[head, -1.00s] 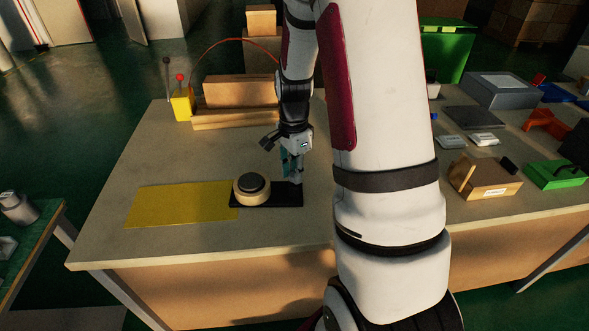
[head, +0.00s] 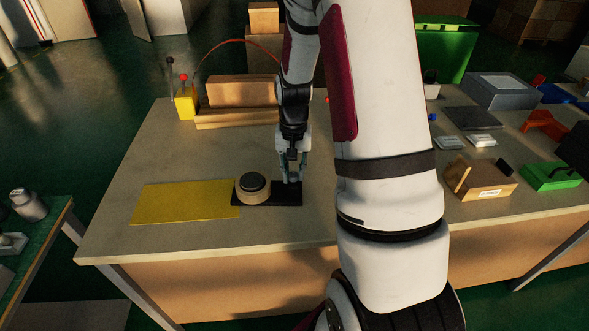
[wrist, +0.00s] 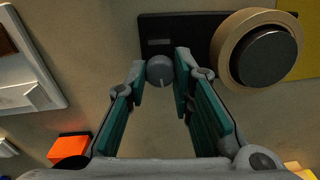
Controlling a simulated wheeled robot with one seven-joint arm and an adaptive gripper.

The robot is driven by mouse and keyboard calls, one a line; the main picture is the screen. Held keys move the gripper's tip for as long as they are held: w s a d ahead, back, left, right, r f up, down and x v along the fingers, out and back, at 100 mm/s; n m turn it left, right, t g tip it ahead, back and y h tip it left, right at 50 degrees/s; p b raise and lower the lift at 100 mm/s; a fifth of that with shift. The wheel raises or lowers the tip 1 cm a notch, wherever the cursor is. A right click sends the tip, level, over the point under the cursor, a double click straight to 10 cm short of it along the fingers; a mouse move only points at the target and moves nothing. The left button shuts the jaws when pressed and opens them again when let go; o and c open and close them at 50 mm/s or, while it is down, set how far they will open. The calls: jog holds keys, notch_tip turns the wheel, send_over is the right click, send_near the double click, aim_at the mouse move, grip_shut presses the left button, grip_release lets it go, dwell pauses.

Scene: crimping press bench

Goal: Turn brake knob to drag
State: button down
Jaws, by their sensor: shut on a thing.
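A small round grey knob (wrist: 160,70) sits at the end of a black base plate (wrist: 190,28) in the wrist view. A pale line marks its face, pointing toward the bottom of the picture. My gripper (wrist: 161,75) has its two teal-padded fingers on either side of the knob, shut on it. In the head view my gripper (head: 290,180) points down at the right end of the black plate (head: 270,200), hiding the knob. A round pale wooden spool with a dark cap (head: 253,187) stands on the plate, left of my gripper; the wrist view also shows it (wrist: 263,50).
A yellow sheet (head: 185,202) lies left of the plate. A yellow box with levers (head: 186,104) and wooden blocks (head: 240,92) stand behind. A wooden holder (head: 487,181) and green box (head: 552,176) are at the right. The bench front is clear.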

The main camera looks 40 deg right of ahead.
jog(key=n+p, duration=0.1)
jog(key=n, duration=0.3)
jog(key=shift+r+n+p, duration=0.1)
jog(key=shift+n+p, duration=0.2)
jog(key=n+p, duration=0.1)
jog(key=n, duration=0.2)
jog(key=shift+n+p, duration=0.3)
jog(key=shift+p, duration=0.05)
jog(key=n+p, duration=0.2)
jog(key=n, duration=0.2)
jog(key=shift+s+d, duration=0.1)
jog(key=shift+n+p, duration=0.95)
jog(key=shift+n, duration=1.05)
jog(key=c, duration=1.4)
grip_release()
jog(key=shift+o, duration=0.2)
